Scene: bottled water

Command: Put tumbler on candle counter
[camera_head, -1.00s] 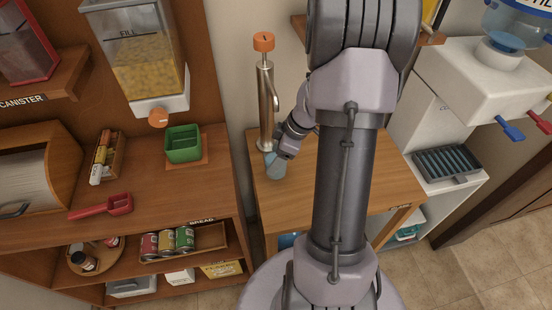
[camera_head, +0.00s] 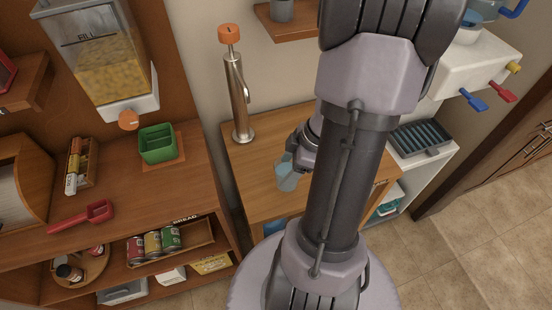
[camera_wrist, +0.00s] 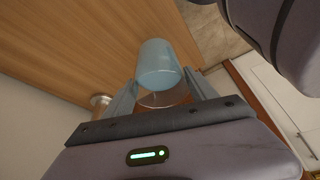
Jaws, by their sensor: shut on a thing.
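The tumbler is a light blue, see-through cup (camera_head: 286,178). My gripper (camera_head: 293,163) is shut on it, over the left part of a wooden counter (camera_head: 262,207). In the wrist view the tumbler (camera_wrist: 158,62) sits between the two grey fingers of my gripper (camera_wrist: 161,84), with wooden surface behind it. I cannot tell whether its base touches the wood. My arm hides much of the counter's right side. No candle shows, so I cannot tell which surface is the candle counter.
A tall metal pump (camera_head: 238,95) with an orange top stands at the counter's back left. A wooden shelf unit (camera_head: 110,195) on the left holds a green box (camera_head: 157,143) and a red scoop (camera_head: 82,217). A white water dispenser (camera_head: 460,70) stands on the right. Open floor lies at lower right.

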